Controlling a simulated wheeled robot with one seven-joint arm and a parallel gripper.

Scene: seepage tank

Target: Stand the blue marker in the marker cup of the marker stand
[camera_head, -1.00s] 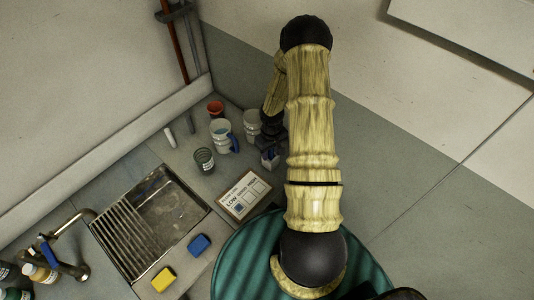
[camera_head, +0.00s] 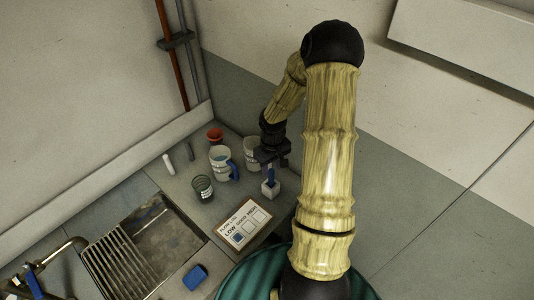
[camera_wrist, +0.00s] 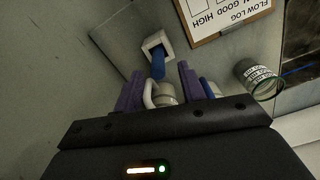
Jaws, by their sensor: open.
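The blue marker (camera_head: 270,174) stands roughly upright in the small white square marker cup (camera_head: 269,189) on the counter. In the wrist view the blue marker (camera_wrist: 158,66) rises from the opening of the white cup (camera_wrist: 153,42); its lower end is hidden inside. My gripper (camera_head: 272,156) is just above the marker in the head view. In the wrist view my gripper (camera_wrist: 161,73) has its two purple fingers apart, one on each side of the marker's line, with a visible gap to both sides. I cannot tell whether the marker's top is still between the fingertips.
A flow log board (camera_head: 244,222) lies in front. A sink (camera_head: 165,240) and blue sponge (camera_head: 195,277) are further left.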

